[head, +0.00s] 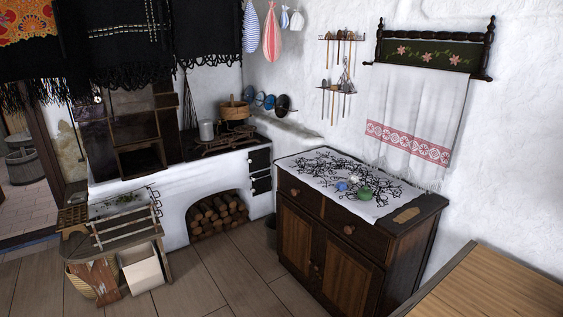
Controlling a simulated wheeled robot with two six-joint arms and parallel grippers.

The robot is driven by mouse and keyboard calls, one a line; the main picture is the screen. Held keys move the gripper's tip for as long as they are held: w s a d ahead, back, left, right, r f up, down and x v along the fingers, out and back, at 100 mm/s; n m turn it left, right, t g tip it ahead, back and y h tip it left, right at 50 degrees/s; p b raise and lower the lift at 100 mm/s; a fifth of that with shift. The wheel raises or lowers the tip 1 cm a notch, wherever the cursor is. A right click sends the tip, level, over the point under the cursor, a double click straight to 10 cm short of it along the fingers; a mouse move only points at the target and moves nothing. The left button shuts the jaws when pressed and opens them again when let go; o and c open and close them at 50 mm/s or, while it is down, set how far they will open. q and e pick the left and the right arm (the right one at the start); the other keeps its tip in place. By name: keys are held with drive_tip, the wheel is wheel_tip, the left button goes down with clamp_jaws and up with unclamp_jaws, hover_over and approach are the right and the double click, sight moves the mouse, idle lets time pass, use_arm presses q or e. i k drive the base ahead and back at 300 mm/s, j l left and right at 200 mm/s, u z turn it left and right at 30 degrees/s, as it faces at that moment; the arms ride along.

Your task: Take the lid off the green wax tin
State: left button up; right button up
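A small round green thing (365,194), which looks like the green wax tin, sits on the patterned white cloth on top of the dark wooden cabinet (345,262). It is too small here to tell its lid from its body. A small blue round thing (341,186) lies just left of it, and a pale one lies just behind them. Neither of my grippers shows in the head view.
A wooden board (407,215) lies at the cabinet top's right front. A wooden table (490,287) fills the lower right corner. A white stove (215,185) and a small wooden bench (118,238) stand left. The plank floor (225,275) before the cabinet is clear.

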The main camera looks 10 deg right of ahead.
sight(364, 191)
drive_tip(key=i+j+z, duration=0.1)
drive_tip(key=i+j, duration=0.2)
drive_tip(key=i, duration=0.25)
drive_tip(key=i+j+z, duration=0.1)
drive_tip(key=i+j, duration=0.2)
drive_tip(key=i, duration=0.2)
drive_tip(key=i+j, duration=0.4)
drive_tip(key=i, duration=0.15)
drive_tip(key=i+l+z, duration=0.1)
drive_tip(key=i+l, duration=0.25)
drive_tip(key=i+l+z, duration=0.15)
drive_tip(key=i, duration=0.45)
drive_tip(key=l, duration=0.1)
